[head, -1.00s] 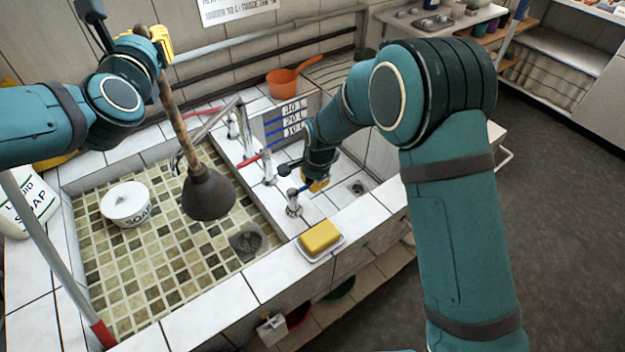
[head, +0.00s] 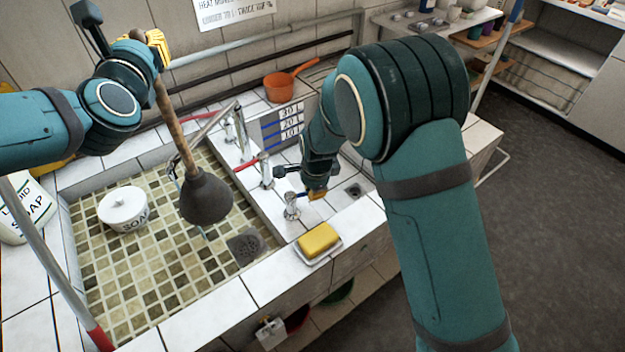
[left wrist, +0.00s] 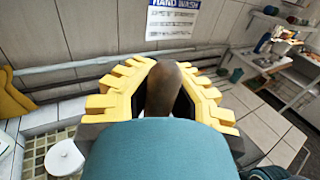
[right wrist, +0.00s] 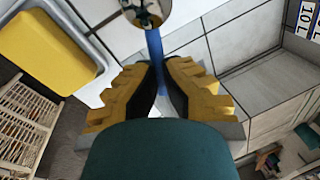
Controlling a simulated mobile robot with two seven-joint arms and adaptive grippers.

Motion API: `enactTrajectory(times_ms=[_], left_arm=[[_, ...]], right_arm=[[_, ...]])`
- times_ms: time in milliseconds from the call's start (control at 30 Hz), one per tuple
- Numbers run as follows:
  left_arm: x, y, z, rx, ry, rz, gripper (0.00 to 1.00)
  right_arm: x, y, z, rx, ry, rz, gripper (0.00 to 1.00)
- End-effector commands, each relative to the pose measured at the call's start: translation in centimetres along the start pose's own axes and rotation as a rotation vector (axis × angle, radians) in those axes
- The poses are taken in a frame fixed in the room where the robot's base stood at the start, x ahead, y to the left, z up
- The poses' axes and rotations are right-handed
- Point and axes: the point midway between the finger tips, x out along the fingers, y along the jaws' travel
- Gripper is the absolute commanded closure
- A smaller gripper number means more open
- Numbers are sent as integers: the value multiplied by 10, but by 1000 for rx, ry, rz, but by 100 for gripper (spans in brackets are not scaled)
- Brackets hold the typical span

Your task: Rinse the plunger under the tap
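The plunger has a wooden handle (head: 172,120) and a dark rubber cup (head: 206,196). It hangs tilted, cup down, over the tiled basin (head: 150,285). My left gripper (head: 153,50) is shut on the upper handle; its yellow fingers also grip it in the left wrist view (left wrist: 163,85). A metal spout (head: 212,122) reaches over the basin towards the plunger. A pale bluish streak, apparently water, shows beside the handle and below the cup. My right gripper (head: 317,194) is at the front tap (head: 291,207), its fingers closed around the blue lever (right wrist: 155,55).
A yellow sponge (head: 318,239) lies on a dish on the front rim. An orange scoop (head: 279,87) and liquid soap bottle (head: 27,208) stand around the sink.

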Motion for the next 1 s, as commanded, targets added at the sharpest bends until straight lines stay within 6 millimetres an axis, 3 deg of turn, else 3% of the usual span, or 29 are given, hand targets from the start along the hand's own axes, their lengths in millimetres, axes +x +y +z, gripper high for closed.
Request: enactTrajectory(times_ms=[67,100,167,200,600,1000], left_arm=[[0,0,0,0,-2,0,100],[0,0,0,0,-2,0,100],[0,0,0,0,-2,0,100],[0,0,0,0,-2,0,100],[0,0,1,0,-2,0,100],[0,0,1,0,-2,0,100]], right_arm=[[3,3,0,-1,0,10,100],[3,4,1,-1,0,10,84],[3,3,0,-1,-1,9,63],[3,3,0,-1,-1,8,57],[-6,0,0,-3,-1,2,57],[-81,0,1,-3,-2,0,57]])
